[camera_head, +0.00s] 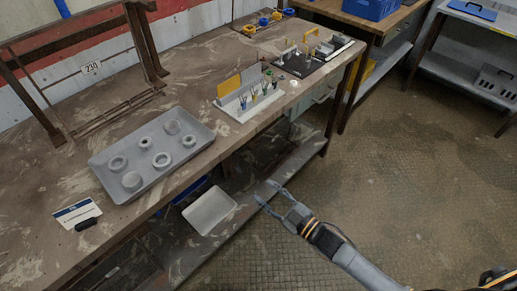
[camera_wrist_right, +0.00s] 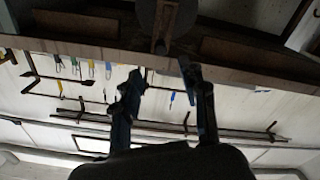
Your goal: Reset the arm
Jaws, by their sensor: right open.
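My right gripper (camera_head: 268,194) is open and empty in the head view. It is in the air off the front edge of the workbench (camera_head: 60,170), over the floor side, with its arm coming in from the lower right. In the right wrist view its two dark fingers (camera_wrist_right: 160,85) stand apart with nothing between them. My left gripper is not in view.
On the bench are a grey tray (camera_head: 108,176) with several round parts, a rack with tools (camera_head: 248,98), a dark mat (camera_head: 300,65) and a card (camera_head: 76,212). A rusty frame (camera_head: 58,133) stands at the back left. Open floor (camera_head: 420,170) lies right.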

